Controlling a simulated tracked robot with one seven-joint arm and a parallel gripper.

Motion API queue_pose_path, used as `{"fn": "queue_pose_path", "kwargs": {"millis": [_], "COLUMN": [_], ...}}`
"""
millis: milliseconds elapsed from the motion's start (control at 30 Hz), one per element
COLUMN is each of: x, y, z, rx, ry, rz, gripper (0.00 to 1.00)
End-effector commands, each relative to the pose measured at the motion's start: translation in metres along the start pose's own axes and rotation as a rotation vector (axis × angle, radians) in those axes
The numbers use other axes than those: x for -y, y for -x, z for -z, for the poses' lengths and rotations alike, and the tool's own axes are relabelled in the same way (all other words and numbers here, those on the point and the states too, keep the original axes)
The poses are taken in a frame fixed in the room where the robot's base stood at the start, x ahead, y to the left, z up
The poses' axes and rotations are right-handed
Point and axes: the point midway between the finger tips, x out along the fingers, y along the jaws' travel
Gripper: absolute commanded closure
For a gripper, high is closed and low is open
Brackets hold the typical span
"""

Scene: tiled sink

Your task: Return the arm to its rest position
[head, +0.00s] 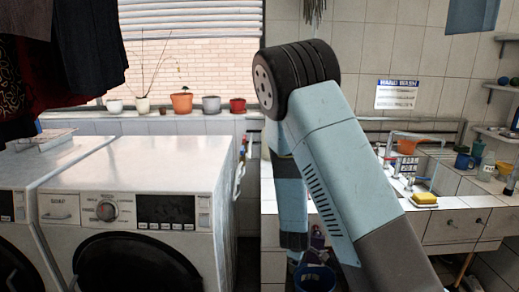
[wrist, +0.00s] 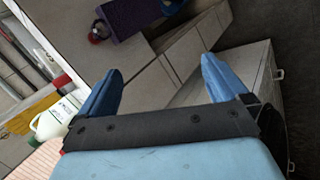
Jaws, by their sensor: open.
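My arm stands in the middle of the head view, bent at a large black joint, with its far part hanging down behind the upper link. The gripper's fingers are hidden in the head view. In the wrist view my gripper (wrist: 160,85) has its two blue fingers spread wide apart. Nothing is between the fingers. Floor and cabinet fronts lie beyond them.
A white washing machine (head: 140,190) stands left of my arm. The tiled sink counter (head: 465,188) with a yellow sponge (head: 424,198) is on the right. Flowerpots line the window sill (head: 155,125). A white bottle (wrist: 57,119) is left of the fingers in the wrist view.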

Motion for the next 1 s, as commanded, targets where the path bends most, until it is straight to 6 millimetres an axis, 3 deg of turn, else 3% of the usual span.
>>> {"fn": "queue_pose_path", "kwargs": {"millis": [467,1000], "x": [-0.057,-0.099], "y": [0.106,0.243], "z": [0.004,-0.039], "rx": [-0.140,-0.194], "ry": [-0.394,-0.710], "rz": [0.191,0.333], "gripper": [0.00,0.00]}}
